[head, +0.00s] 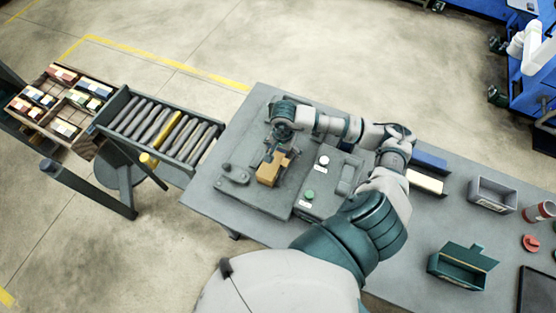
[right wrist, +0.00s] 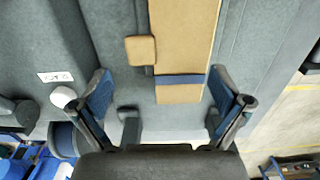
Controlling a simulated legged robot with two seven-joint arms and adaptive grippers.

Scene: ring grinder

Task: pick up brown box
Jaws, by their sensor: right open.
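The brown box (head: 267,173) sits on the grey fixture plate near the left end of the workbench. In the right wrist view the box (right wrist: 184,38) is a long tan shape with a dark blue band across its lower part. A small tan block (right wrist: 140,50) juts out beside it. My right gripper (head: 272,150) is at the box's far end in the head view. In the right wrist view the gripper (right wrist: 158,88) is open, with one finger on each side of the box's lower end and gaps between. My left gripper is out of view.
A control box with a green button (head: 309,194) stands just right of the brown box. A roller conveyor (head: 160,127) meets the bench's left edge. A grey bin (head: 492,195) and a green open box (head: 462,266) are on the right side.

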